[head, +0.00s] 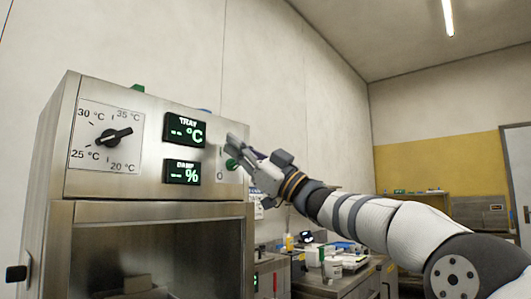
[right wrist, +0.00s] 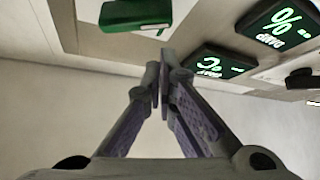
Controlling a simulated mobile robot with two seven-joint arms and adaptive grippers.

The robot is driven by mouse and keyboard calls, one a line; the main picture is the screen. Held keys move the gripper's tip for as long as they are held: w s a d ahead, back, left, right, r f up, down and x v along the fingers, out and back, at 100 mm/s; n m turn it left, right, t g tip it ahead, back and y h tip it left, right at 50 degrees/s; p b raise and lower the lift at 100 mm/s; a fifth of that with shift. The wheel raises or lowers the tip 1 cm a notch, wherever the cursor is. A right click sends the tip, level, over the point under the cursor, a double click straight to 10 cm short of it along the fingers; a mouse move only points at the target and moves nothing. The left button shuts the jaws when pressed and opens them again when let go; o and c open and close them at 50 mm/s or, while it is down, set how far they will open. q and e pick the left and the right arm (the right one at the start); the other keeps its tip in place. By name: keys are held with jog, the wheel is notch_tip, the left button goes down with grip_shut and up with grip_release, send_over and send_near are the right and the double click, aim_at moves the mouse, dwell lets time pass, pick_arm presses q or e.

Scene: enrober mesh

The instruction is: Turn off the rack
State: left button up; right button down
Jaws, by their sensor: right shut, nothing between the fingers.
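The rack is a steel cabinet (head: 155,210) at the left of the head view, with a control panel on top. A dark dial (head: 115,136) with marks from 20 to 35 °C points up and to the right. The lit TRAY display (head: 185,130) and DAMP display (head: 182,172) show dashes. A green switch (head: 232,164) sits at the panel's right end near a "0" mark; it also shows in the right wrist view (right wrist: 135,14). My right gripper (head: 236,143) is shut and empty in front of the panel, close to the switch. Contact cannot be told.
A bench (head: 340,285) with bottles, papers and small items stands behind, right of the rack. A yellow-painted wall and a shelf are further back. The rack's lower chamber (head: 150,255) is dark. The space above the bench is crossed by my right arm.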

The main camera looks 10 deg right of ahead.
pick_arm(q)
jog(key=shift+t, duration=0.7)
jog(key=w+r, duration=0.1)
jog(key=w, duration=0.1)
jog(key=w+r+p, duration=0.1)
jog(key=r, duration=0.1)
jog(key=shift+w+r+p, duration=0.15)
jog(key=shift+w+p, duration=0.15)
jog(key=shift+w, duration=0.05)
pick_arm(e)
jog(key=r+v, duration=0.1)
jog(key=v, duration=0.8)
jog(key=shift+s+d, duration=0.25)
jog(key=shift+d, duration=0.2)
jog(key=shift+f, duration=0.15)
